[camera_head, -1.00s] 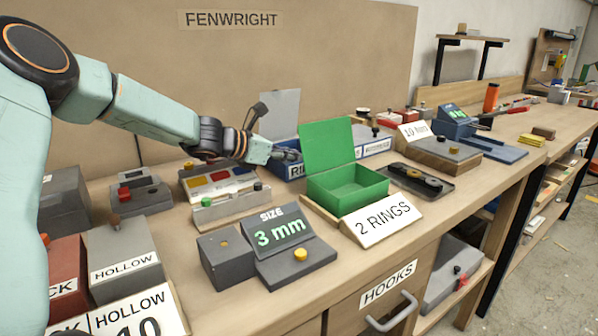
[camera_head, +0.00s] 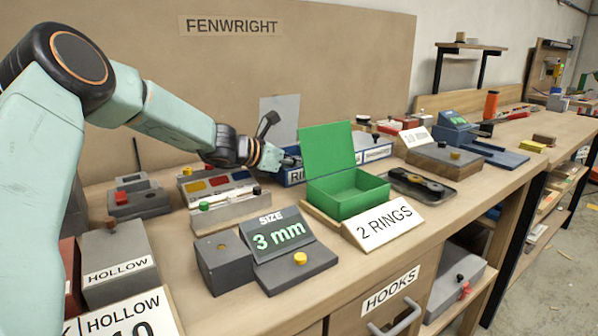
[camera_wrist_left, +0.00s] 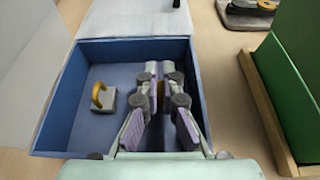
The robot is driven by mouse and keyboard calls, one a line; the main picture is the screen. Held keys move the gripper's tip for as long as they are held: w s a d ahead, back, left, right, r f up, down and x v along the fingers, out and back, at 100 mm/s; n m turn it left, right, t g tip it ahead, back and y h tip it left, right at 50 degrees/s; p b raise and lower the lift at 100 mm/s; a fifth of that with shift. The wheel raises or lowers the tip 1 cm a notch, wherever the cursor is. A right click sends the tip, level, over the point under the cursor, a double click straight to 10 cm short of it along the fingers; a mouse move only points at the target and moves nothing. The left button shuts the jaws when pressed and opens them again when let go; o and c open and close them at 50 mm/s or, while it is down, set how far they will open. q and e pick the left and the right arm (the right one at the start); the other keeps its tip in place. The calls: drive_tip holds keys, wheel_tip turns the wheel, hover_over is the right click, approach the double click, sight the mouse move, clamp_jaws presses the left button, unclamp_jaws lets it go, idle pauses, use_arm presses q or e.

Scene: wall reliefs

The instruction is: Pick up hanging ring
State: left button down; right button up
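In the left wrist view, a gold ring (camera_wrist_left: 98,95) stands on a small grey block (camera_wrist_left: 107,103) at the left inside a blue box (camera_wrist_left: 197,75). My left gripper (camera_wrist_left: 161,88) is down in the box, to the right of that ring. Its fingertips are close together, with a narrow gold-brown thing (camera_wrist_left: 160,90) between them, perhaps a second ring seen edge-on. I cannot tell whether the fingers grip it. In the head view my left gripper (camera_head: 285,161) reaches into the blue box (camera_head: 293,177), and its fingertips are hard to see. My right gripper is not in view.
An open green box (camera_head: 350,203) behind a "2 RINGS" sign (camera_head: 384,223) stands close to the right of the blue box. A board (camera_head: 340,70) rises behind.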

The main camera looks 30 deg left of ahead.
use_arm(q)
drive_tip(key=shift+r, duration=0.1)
wheel_tip(320, 180, up, 10)
drive_tip(key=p, duration=0.5)
